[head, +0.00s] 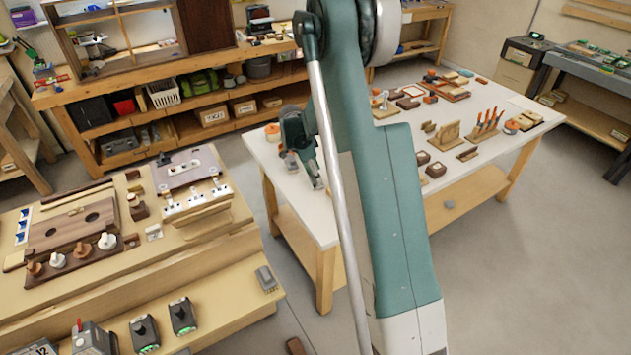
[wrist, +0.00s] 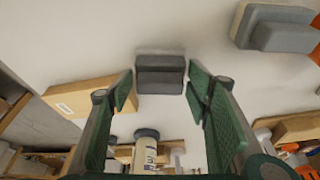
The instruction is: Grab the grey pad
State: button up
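A dark grey block (wrist: 160,74), which looks like the grey pad, lies on the white tabletop in the wrist view. It sits just beyond and between the fingertips of my gripper (wrist: 160,90). The fingers are spread apart, with visible gaps on both sides of the block, and nothing is held. In the head view my gripper (head: 304,150) is low over the left end of the white table (head: 400,205). My arm hides part of the table there, and the pad cannot be made out clearly.
A larger grey block with an orange part (wrist: 278,28) lies at upper right in the wrist view. A tan wooden piece (wrist: 85,96) is left of the fingers, and a pale cylinder with a dark cap (wrist: 146,150) is below. Tool holders (head: 485,123) stand farther right on the table.

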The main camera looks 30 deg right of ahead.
jog(key=c, duration=0.5)
jog(key=shift+r, duration=0.1)
jog(key=shift+r+p, duration=0.6)
jog(key=shift+r, duration=4.3)
